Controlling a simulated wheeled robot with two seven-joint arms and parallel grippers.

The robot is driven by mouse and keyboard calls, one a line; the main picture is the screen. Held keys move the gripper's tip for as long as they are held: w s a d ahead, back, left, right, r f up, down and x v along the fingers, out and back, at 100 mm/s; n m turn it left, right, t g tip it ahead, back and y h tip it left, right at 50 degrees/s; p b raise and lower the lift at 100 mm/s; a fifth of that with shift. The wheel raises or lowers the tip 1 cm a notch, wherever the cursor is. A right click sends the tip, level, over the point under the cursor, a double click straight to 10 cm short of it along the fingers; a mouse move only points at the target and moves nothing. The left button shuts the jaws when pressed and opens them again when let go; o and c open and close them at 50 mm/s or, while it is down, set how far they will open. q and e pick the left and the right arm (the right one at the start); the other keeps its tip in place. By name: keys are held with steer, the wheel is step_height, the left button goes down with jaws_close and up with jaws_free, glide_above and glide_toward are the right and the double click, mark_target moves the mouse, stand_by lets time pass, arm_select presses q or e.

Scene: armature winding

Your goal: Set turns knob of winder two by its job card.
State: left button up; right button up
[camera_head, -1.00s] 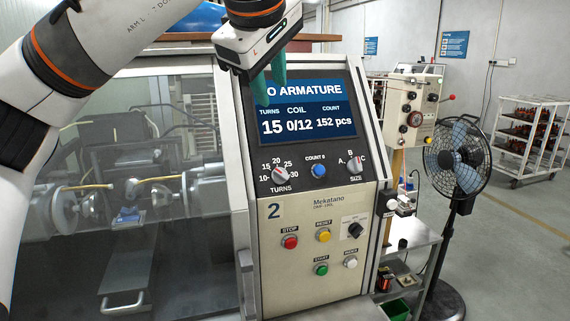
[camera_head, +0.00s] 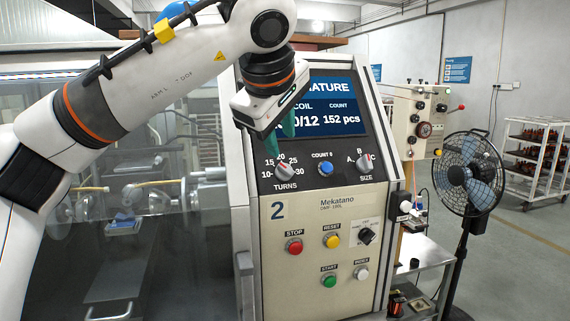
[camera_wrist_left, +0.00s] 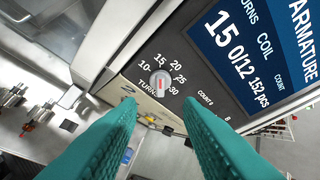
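The turns knob (camera_head: 284,171) of winder two is a grey dial with marks from 10 to 30, low left on the panel. In the left wrist view the knob (camera_wrist_left: 160,83) shows a red pointer line; its exact mark is hard to read. The display (camera_wrist_left: 250,50) there reads turns 15, coil 0/12, 152 pcs. My left gripper (camera_head: 279,136) is open, its teal fingers just above the knob in the head view. In the wrist view the fingertips (camera_wrist_left: 159,103) are apart, with the knob seen between them. I make out no job card. My right gripper is out of view.
The size knob (camera_head: 367,171) and blue count button (camera_head: 326,169) sit right of the turns knob. The stop button (camera_head: 294,246), reset button (camera_head: 332,240) and start button (camera_head: 329,280) are below. A fan (camera_head: 468,175) stands to the right.

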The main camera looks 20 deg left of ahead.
mark_target(285, 167)
arm_select(q)
steer(key=p+x, duration=0.2)
steer(key=x, duration=0.5)
steer(key=shift+w+f, duration=0.2)
steer(key=shift+w, duration=0.15)
steer(key=shift+w+a+f, duration=0.1)
steer(key=shift+w+f, duration=0.2)
steer(key=shift+f, duration=0.15)
steer(key=c, duration=0.6)
steer(key=shift+p, duration=0.3)
